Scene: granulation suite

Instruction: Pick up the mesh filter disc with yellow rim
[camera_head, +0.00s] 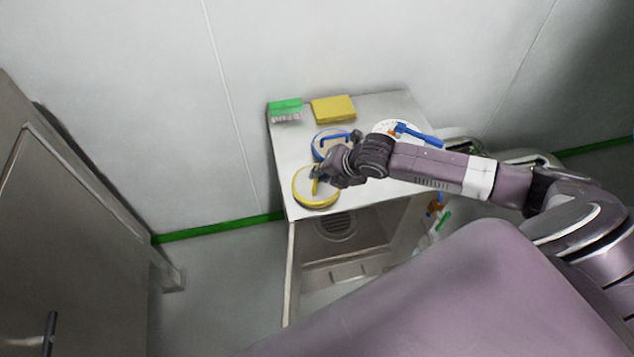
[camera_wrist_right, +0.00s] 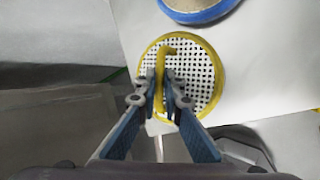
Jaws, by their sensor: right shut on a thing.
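The mesh filter disc with yellow rim (camera_head: 318,197) is at the front left corner of the white table top in the head view. In the right wrist view the disc (camera_wrist_right: 204,62) shows a white mesh and a yellow handle bar (camera_wrist_right: 163,65) across it. My right gripper (camera_head: 318,176) is over the disc, and its fingers (camera_wrist_right: 163,92) are shut on the yellow handle. I cannot tell whether the disc is touching the table. My left gripper is not in view.
A blue-rimmed disc (camera_head: 327,150) lies just behind, partly hidden by my gripper. A white disc with a blue-handled tool (camera_head: 418,134) is to the right. A wall stands behind the table (camera_head: 380,103).

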